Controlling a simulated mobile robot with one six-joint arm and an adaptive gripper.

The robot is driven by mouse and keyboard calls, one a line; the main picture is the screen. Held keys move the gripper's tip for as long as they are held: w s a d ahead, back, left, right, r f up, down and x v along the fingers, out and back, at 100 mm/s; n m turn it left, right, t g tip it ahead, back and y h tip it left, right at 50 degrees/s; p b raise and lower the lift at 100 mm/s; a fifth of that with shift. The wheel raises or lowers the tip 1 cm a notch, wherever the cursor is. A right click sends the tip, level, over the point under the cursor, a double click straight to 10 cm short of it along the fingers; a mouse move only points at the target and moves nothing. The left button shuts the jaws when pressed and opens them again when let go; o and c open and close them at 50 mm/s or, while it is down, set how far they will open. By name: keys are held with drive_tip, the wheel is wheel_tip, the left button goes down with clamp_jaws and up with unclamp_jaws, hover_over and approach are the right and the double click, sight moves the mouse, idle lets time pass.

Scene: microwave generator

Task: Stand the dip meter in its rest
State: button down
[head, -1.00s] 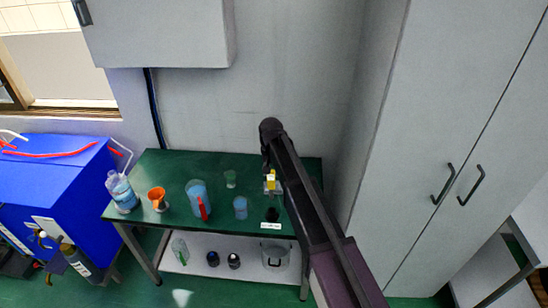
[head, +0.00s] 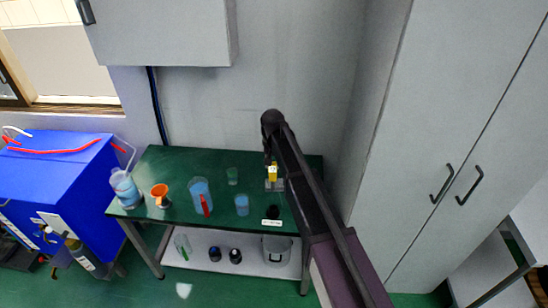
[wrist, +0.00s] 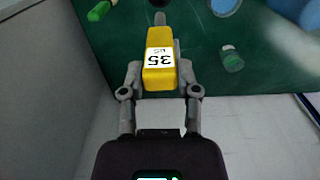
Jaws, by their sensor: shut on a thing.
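The dip meter (wrist: 158,60) is a yellow block with a white label reading 35 above smaller print, and a grey rod shows past its far end. My gripper (wrist: 160,75) is shut on it, one grey finger at each side. In the head view the yellow meter (head: 273,172) is at the right part of the green table, below my arm's end, with grey parts around its lower end. A dark round holder (head: 272,212) with a white label in front stands near the table's front edge; it may be the rest. I cannot tell the meter's height above the table.
A tall cabinet (head: 440,130) bounds the right. In the wrist view a green item (wrist: 98,12) lies upper left.

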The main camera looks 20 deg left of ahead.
drive_tip(key=shift+r+p, duration=0.3)
drive_tip(key=shift+r, duration=0.35)
drive_tip(key=shift+f, duration=0.15)
